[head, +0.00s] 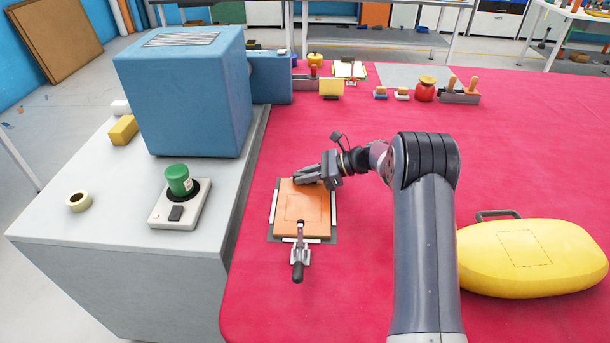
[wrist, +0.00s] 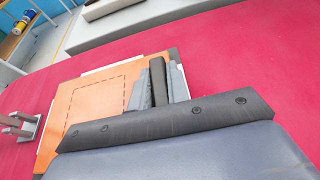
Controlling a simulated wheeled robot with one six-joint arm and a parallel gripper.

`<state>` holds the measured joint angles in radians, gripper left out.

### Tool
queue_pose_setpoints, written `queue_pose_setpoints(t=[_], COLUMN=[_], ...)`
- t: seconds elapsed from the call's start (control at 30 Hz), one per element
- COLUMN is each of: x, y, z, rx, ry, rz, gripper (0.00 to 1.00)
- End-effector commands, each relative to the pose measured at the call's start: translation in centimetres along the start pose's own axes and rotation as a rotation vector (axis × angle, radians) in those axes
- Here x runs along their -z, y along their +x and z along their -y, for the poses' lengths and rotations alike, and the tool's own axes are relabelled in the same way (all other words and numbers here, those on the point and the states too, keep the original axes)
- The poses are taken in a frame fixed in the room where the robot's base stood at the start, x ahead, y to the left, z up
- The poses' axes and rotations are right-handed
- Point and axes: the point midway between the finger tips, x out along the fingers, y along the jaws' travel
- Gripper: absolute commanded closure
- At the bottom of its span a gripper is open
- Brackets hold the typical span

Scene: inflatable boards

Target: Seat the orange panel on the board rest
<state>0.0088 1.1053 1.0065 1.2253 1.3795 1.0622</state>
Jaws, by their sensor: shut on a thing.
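The orange panel (head: 303,212) has a dashed square on its face and lies flat over the board rest (head: 333,210), between its white edge strips. Whether it is fully down cannot be told. In the wrist view the panel (wrist: 95,100) fills the left middle, with a white strip (wrist: 112,68) along its edge. My gripper (head: 303,180) is shut on the panel at its far edge. Its fingers also show in the wrist view (wrist: 164,72), against the panel; their tips are partly hidden. A clamp with a black handle (head: 298,270) stands at the rest's near edge, its arm reaching over the panel.
A yellow inflatable (head: 530,258) with a handle lies at the right. A grey bench (head: 130,210) at the left holds a blue box (head: 190,95) and a green button unit (head: 178,190). Small tools and a red pot (head: 425,92) stand at the back. The red table between is clear.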

Motion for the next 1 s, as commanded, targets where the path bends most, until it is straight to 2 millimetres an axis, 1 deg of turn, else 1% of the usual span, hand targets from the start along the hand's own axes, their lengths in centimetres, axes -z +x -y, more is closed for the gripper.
queue_pose_setpoints(t=[0.33,0.37,0.4,0.63,0.8,1.0], x=[-0.01,-0.01,-0.01,0.01,0.02,0.06], y=[0.0,0.0,0.0,0.01,0.01,0.02], z=[0.01,0.01,0.01,0.01,0.0,0.0], rx=[0.0,0.0,0.0,0.0,0.0,0.0], ry=[0.0,0.0,0.0,0.0,0.0,0.0], rz=[0.001,0.001,0.001,0.0,0.0,0.0], gripper=[1.0,0.81,0.78,0.59,0.58,0.42])
